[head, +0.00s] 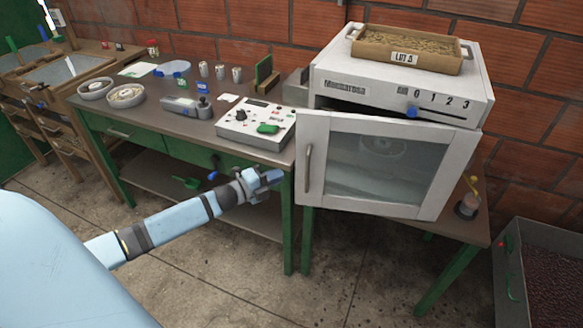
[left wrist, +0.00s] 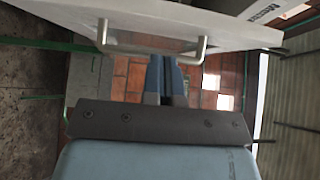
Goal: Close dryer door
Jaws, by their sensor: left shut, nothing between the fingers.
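The dryer (head: 400,82) is a white box at the right of the head view. Its white-framed glass door (head: 375,165) stands partly open, with a dark gap to the body along the top left. The door's metal handle (head: 308,168) is on its left side. My left gripper (head: 274,178) is shut and empty, just left of the handle. My right gripper is not in view.
A tray of grain (head: 405,50) sits on the dryer. A white meter box (head: 255,125), cups and bowls stand on the green-framed table (head: 165,133) at left. A metal bin of dark beans (head: 545,275) is at the lower right. The floor in front is clear.

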